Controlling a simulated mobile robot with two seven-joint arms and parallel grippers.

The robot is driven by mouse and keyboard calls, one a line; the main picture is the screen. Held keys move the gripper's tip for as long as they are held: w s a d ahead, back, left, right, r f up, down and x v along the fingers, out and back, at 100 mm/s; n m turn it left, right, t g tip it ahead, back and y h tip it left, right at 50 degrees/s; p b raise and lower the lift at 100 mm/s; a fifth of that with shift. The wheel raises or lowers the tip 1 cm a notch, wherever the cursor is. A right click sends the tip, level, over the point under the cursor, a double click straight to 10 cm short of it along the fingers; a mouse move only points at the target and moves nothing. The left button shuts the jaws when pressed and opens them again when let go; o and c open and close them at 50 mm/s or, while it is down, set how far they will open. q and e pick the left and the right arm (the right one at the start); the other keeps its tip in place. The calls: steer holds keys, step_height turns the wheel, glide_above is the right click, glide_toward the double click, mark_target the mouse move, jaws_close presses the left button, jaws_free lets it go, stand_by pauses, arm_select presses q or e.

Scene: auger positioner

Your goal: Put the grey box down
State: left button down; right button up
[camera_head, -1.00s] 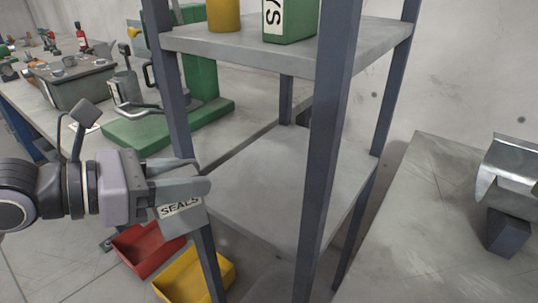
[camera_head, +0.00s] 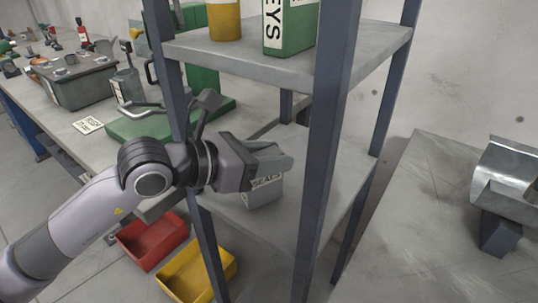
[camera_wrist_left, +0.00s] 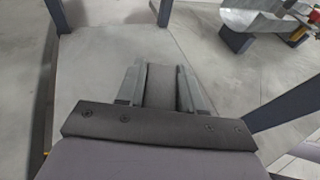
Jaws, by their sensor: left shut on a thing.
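The grey box (camera_head: 264,193) with a "SEALS" label is in the head view, over the middle grey shelf board (camera_head: 318,196) of the rack. My left gripper (camera_head: 277,162) reaches in between the rack's posts from the left and is shut on the upper part of the box. In the left wrist view the box (camera_wrist_left: 160,88) sits between the two fingers. The gripper hides part of the box's top and label. I cannot tell whether its underside touches the board. My right gripper is not in view.
Dark rack posts (camera_head: 329,150) stand close around the arm. The upper shelf (camera_head: 290,68) holds a green "KEYS" box (camera_head: 291,28) and a yellow container (camera_head: 224,20). Red (camera_head: 152,240) and yellow (camera_head: 198,272) bins lie below left. The board right of the box is clear.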

arm_select(q)
steer(key=shift+a+f, duration=0.15)
steer(key=shift+f, duration=0.05)
steer(key=shift+f, duration=0.25)
steer(key=c, duration=0.9)
jaws_free()
steer(key=shift+o, duration=0.9)
